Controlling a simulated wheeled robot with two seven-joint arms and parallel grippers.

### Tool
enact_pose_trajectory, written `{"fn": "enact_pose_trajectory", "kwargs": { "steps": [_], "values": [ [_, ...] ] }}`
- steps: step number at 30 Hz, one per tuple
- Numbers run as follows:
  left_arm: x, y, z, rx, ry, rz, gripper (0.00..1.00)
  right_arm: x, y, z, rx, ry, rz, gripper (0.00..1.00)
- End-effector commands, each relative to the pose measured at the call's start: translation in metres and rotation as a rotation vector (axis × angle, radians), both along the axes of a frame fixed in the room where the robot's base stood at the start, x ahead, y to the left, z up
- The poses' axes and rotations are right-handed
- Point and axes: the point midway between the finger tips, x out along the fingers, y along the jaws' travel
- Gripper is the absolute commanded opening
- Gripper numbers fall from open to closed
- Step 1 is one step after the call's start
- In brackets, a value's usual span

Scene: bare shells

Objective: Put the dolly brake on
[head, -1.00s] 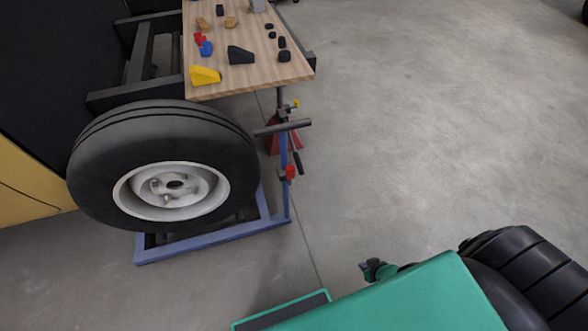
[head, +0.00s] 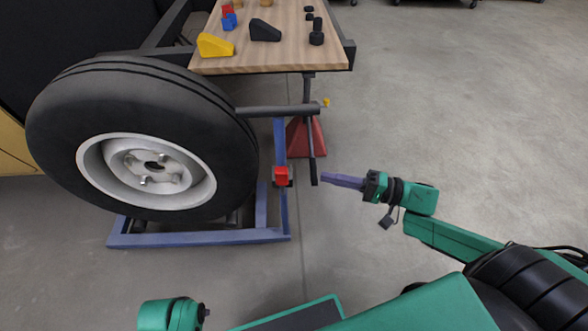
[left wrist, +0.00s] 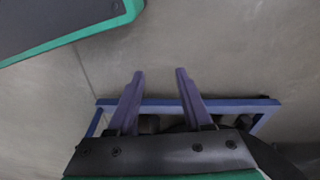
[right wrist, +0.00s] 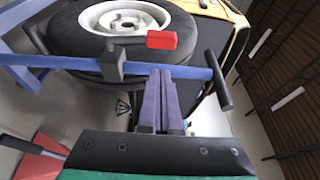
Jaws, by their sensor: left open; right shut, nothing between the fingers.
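The blue dolly (head: 200,238) stands on the floor around the lower part of an upright tyre (head: 232,125) with a silver rim. A small red brake tab (head: 281,176) sits on a dark bracket at the dolly's right side. The tab also shows in the right wrist view (right wrist: 162,40), just beyond my right fingertips. My right gripper (head: 325,177) is shut and empty, to the right of the tab and apart from it in the head view. My left gripper (left wrist: 160,72) is open and empty above the floor, with the blue dolly frame beyond it. The head view does not show its fingers.
A wooden bench (head: 285,60) with a yellow wedge (head: 215,45), a black wedge (head: 264,31) and small parts stands behind. A red jack stand (head: 306,137) is under it. A dark handle bar (head: 280,111) juts out beside the tyre. The floor at right is open.

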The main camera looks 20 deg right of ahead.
Motion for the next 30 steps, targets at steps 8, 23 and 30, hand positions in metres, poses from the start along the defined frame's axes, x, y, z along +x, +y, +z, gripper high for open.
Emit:
{"fn": "enact_pose_trajectory", "kwargs": {
  "steps": [8, 23, 30],
  "values": [
    [0.005, -0.004, 0.012, -0.008, -0.008, -0.005, 0.5, 0.013, 0.018, -0.002, 0.001, -0.006, -0.002, 0.0],
    [0.01, -0.011, 0.066, -0.029, -0.018, -0.02, 0.5, 0.056, 0.082, -0.001, -0.002, -0.003, -0.004, 0.0],
    [0.01, -0.011, 0.068, -0.029, -0.018, -0.02, 0.5, 0.056, 0.083, 0.0, -0.002, -0.002, -0.004, 0.0]
  ]
}}
